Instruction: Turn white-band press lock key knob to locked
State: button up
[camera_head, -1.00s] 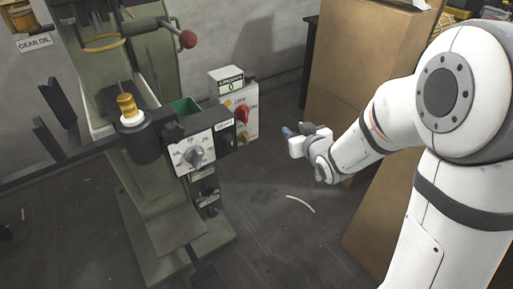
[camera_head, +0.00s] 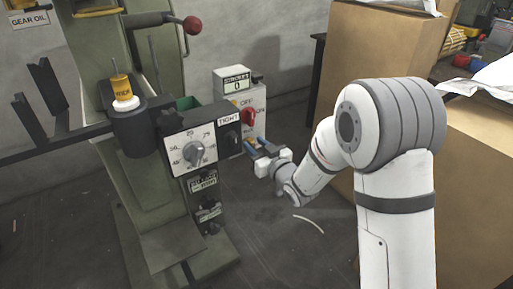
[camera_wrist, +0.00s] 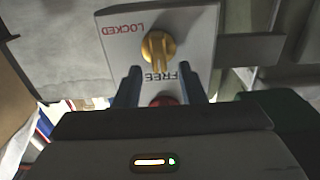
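The lock key knob (camera_wrist: 158,48) is yellow and sits on a pale panel (camera_wrist: 195,28) in the wrist view. The picture there is upside down; the knob's pointer is toward FREE (camera_wrist: 160,77), away from LOCKED (camera_wrist: 125,28). My gripper (camera_wrist: 160,78) is open and empty, its two blue-grey fingers apart below the knob in the picture, not around it. In the head view my gripper (camera_head: 254,147) is close to the panel of the control box (camera_head: 258,101), under its red switch (camera_head: 249,117). The white-banded yellow cup (camera_head: 125,103) is on this press.
A dial panel (camera_head: 192,153) and a black TIGHT switch (camera_head: 230,139) are just left of the control box. A STROKES counter (camera_head: 237,85) is on top. The red-ball lever (camera_head: 193,25) is above. Cardboard boxes (camera_head: 385,50) stand right. Open floor lies below my gripper.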

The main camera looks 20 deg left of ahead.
jog(key=shift+w+a, duration=0.2)
grip_shut()
jog(key=shift+d, duration=0.15)
dwell(0.3)
